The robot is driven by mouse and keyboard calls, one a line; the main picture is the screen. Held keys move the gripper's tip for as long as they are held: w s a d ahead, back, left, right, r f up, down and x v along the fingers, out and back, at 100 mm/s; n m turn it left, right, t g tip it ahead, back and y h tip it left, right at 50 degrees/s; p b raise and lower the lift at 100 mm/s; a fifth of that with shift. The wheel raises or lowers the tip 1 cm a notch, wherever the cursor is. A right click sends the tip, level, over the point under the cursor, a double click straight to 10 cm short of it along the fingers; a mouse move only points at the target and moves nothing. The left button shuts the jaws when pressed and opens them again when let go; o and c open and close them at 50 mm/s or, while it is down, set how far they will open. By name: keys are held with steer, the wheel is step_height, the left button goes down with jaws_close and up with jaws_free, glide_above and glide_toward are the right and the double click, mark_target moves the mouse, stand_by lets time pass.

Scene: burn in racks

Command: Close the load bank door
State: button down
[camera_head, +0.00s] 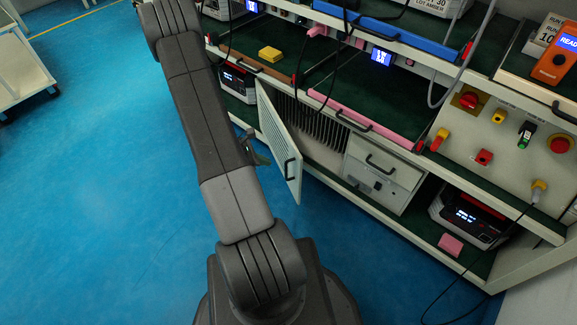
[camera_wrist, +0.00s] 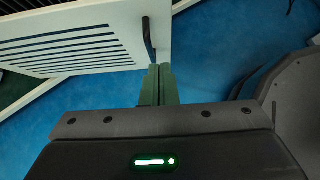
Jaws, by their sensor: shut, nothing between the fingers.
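The load bank door (camera_head: 280,143) is a white vented panel, swung open from the lower part of the rack. It has a black bar handle (camera_head: 290,169) near its free edge. In the wrist view the slotted door (camera_wrist: 75,40) fills the upper left, with its handle (camera_wrist: 149,38) just above my fingertips. My gripper (camera_wrist: 160,68) is shut and empty, its two green fingers together beside the door's free edge. I cannot tell whether the fingertips touch the door. In the head view my gripper (camera_head: 262,158) is mostly hidden behind my arm, left of the door.
Dark fins show in the open load bank bay (camera_head: 310,130). A drawer unit (camera_head: 382,172) stands right of it. A black instrument (camera_head: 468,215) and a pink block (camera_head: 451,244) sit on the lower shelf. A cable hangs at lower right. The blue floor (camera_head: 100,170) at left is clear.

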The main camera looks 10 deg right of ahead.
mark_target(297, 165)
steer(key=shift+w+d+f+b, duration=0.3)
steer(key=shift+d+f, duration=0.6)
steer(key=shift+d, duration=0.65)
steer(key=shift+w+d+f+b, duration=0.3)
steer(key=shift+d+f, duration=0.6)
steer(key=shift+d, duration=0.6)
steer(key=shift+w+d+f+b, duration=0.3)
steer(key=shift+d+f, duration=0.6)
steer(key=shift+d, duration=0.65)
steer(key=shift+d, duration=0.1)
steer(key=w+d+b, duration=0.2)
steer(key=d+b, duration=0.1)
steer(key=d, duration=0.5)
steer(key=w+d+n+t+b, duration=0.1)
steer(key=w+d+b, duration=0.2)
steer(key=d, duration=0.6)
steer(key=shift+w+b, duration=0.2)
steer(key=shift+b, duration=0.3)
steer(key=shift+a, duration=0.15)
